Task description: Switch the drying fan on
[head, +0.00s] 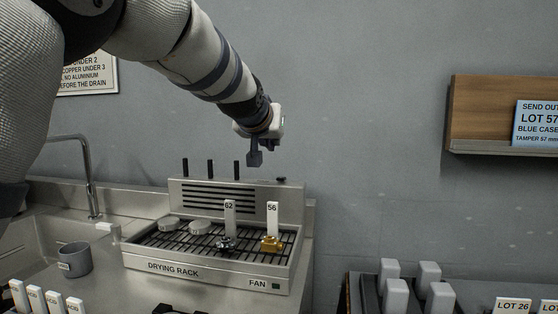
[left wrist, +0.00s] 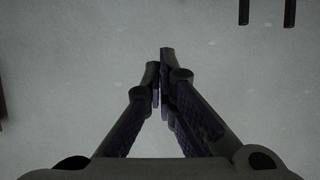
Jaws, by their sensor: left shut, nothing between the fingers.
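The steel drying rack (head: 192,272) stands on the counter, with the label FAN (head: 257,283) at the right end of its front. A small dark green square (head: 276,286) sits beside that label. A small black knob-like part (head: 281,180) is on top of the rack's back panel at the right. My left gripper (head: 255,158) is shut and empty, pointing down above and slightly left of the knob-like part, apart from it. In the left wrist view its fingers (left wrist: 160,75) meet before a plain grey surface. My right gripper is not in view.
The rack holds two grey round pieces, a dark piece tagged 62 (head: 227,242) and a brass piece tagged 56 (head: 271,242). Several black pegs (head: 210,169) rise behind it. A grey cup (head: 75,260) and a sink tap (head: 90,180) are left; a wooden shelf (head: 490,110) is right.

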